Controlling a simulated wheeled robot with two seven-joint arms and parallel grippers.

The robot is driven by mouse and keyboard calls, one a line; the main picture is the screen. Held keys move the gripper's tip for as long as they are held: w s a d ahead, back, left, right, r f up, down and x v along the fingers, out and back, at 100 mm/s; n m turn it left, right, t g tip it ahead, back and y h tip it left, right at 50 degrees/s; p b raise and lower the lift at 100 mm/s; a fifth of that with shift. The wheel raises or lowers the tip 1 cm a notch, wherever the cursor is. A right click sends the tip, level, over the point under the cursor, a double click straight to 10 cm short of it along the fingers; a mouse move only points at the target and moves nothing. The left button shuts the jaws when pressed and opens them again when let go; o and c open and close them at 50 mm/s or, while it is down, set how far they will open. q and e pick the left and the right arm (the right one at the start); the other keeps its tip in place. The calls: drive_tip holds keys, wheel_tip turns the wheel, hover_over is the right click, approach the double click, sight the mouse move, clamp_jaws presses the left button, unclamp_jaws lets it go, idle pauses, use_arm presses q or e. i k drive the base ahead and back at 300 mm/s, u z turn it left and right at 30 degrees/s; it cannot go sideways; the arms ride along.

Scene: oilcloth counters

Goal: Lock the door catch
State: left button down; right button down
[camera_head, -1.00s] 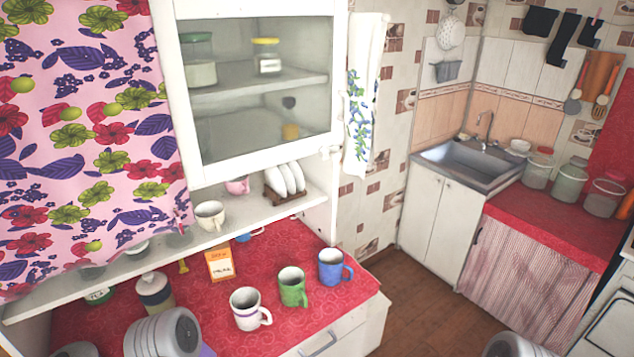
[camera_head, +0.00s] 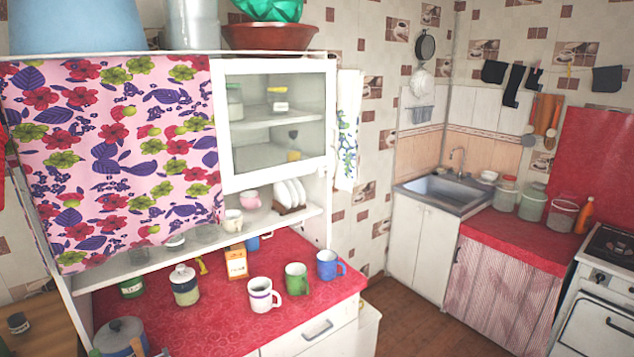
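The white-framed glass door (camera_head: 275,176) of the hutch cupboard is in the middle of the view and looks closed. Jars on the shelves show through its glass. No door catch can be made out clearly; the door's right edge is too small and far to tell what is fitted there. Neither of my grippers is in view.
Below the door, an open shelf (camera_head: 130,268) holds cups and a plate rack. The red counter (camera_head: 225,312) carries a white mug (camera_head: 261,296), a green mug (camera_head: 296,281), a blue mug (camera_head: 328,264), an orange box (camera_head: 236,264) and a jar (camera_head: 185,287). Floor shows at right.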

sight(329, 173)
drive_tip(key=u, duration=0.5)
drive_tip(key=i, duration=0.7)
drive_tip(key=u, duration=0.25)
